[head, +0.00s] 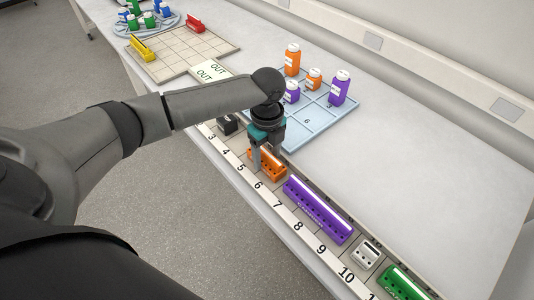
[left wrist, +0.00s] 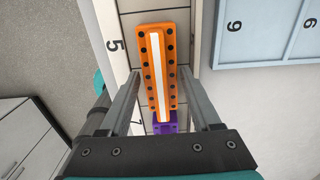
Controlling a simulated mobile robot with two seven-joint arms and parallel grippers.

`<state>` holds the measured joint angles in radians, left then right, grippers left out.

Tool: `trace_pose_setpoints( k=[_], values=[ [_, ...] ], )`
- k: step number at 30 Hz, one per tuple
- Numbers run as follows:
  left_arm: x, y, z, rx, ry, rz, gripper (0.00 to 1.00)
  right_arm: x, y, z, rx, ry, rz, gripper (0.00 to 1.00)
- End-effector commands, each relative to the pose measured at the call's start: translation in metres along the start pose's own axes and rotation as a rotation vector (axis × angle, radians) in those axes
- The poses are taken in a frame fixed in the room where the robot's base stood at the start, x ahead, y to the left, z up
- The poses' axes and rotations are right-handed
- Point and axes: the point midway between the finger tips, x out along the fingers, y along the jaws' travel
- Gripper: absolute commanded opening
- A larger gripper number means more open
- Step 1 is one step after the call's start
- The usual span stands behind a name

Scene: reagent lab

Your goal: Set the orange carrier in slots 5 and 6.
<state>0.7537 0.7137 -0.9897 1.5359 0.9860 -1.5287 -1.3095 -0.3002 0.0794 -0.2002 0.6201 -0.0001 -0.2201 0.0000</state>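The orange carrier (head: 268,166) sits in the numbered rail (head: 249,177), beside the labels 5 and 6. In the left wrist view the orange carrier (left wrist: 158,70) lies lengthwise along the rail, with a white strip down its middle. My left gripper (head: 266,150) is right over it, pointing down. In the left wrist view the fingers (left wrist: 160,82) stand on either side of the carrier, with a gap on each side. The gripper hides part of the carrier in the head view. My right gripper is not in view.
A purple carrier (head: 317,210) sits in the rail just past the orange one, then a white one (head: 366,254) and a green one (head: 402,284). A black block (head: 228,125) is on the other side. A blue tray (head: 322,121) with orange and purple bottles stands behind.

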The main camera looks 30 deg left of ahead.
Motion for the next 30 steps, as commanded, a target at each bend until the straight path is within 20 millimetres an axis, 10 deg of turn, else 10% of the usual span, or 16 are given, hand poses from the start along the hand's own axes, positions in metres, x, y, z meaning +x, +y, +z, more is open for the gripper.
trace_pose_setpoints(
  k=[30],
  values=[
    [-0.124,0.000,0.000,-0.001,0.001,0.001,0.64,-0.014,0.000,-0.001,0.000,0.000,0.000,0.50]
  ],
)
